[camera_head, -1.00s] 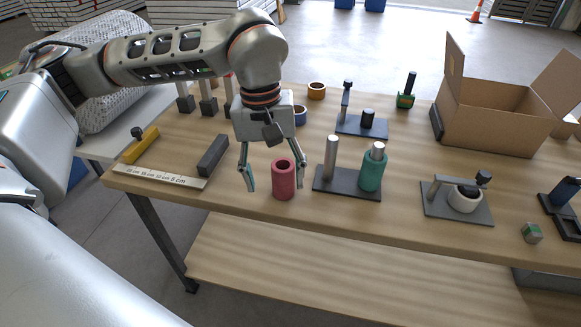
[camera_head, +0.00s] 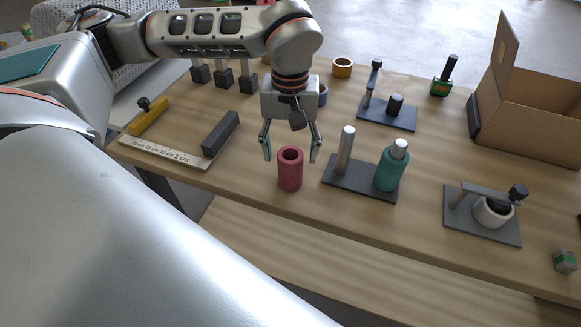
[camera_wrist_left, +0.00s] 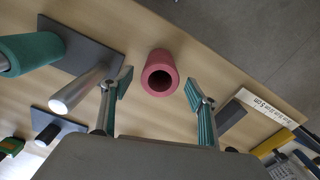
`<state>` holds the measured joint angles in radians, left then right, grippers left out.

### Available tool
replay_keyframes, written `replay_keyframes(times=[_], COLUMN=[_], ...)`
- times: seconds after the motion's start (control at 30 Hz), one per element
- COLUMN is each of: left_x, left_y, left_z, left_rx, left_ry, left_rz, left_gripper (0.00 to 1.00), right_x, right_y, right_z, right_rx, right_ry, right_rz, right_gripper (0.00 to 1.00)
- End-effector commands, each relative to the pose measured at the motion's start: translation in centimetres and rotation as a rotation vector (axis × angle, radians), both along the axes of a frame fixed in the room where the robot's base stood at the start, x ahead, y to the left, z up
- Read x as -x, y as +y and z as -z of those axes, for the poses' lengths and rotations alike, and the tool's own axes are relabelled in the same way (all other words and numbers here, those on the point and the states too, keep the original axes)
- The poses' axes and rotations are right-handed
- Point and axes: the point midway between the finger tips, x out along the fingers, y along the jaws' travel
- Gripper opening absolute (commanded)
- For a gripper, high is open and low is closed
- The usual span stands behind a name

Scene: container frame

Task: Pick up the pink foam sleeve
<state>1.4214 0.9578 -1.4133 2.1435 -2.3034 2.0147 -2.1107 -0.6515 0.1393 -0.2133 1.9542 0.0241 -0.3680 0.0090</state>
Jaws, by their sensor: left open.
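The pink foam sleeve (camera_head: 290,172) stands upright on the wooden table near its front edge. It is a hollow tube, and its open top faces up. My left gripper (camera_head: 290,156) is open and empty, its fingers pointing down just behind and above the sleeve in the head view. In the left wrist view the sleeve (camera_wrist_left: 160,75) shows its round hole ahead of the two spread fingertips (camera_wrist_left: 158,88), centred between them, with space on both sides. My right gripper is not in view.
Right of the sleeve is a dark base (camera_head: 335,178) with a bare metal post (camera_head: 346,150) and a green sleeve (camera_head: 388,172) on a second post. A dark grey block (camera_head: 220,132) and a ruler strip (camera_head: 160,153) lie to the left. A cardboard box (camera_head: 530,118) stands at the right.

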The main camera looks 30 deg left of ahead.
Motion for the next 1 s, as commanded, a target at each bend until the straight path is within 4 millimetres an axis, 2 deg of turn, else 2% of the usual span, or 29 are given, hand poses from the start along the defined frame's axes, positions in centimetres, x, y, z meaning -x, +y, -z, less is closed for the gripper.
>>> replay_keyframes(times=[0.13,0.4,0.43,0.53,1.0], left_x=[0.0,0.0,0.0,0.0,-0.1], left_y=[0.0,0.0,0.0,0.0,0.0], left_z=[1.6,1.9,1.9,1.9,1.4], left_rx=[0.0,0.0,0.0,0.0,0.0], left_ry=[0.001,0.0,0.0,0.0,-0.001], left_rz=[-0.001,0.0,0.0,0.0,0.0], left_gripper=[0.59,0.59,0.54,0.28,0.28], right_x=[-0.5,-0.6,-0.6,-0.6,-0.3], right_y=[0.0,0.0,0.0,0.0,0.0], right_z=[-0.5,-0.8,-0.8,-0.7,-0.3], right_rx=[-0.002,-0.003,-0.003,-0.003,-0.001], right_ry=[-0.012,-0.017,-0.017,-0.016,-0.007], right_rz=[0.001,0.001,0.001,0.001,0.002], right_gripper=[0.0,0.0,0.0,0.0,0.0])
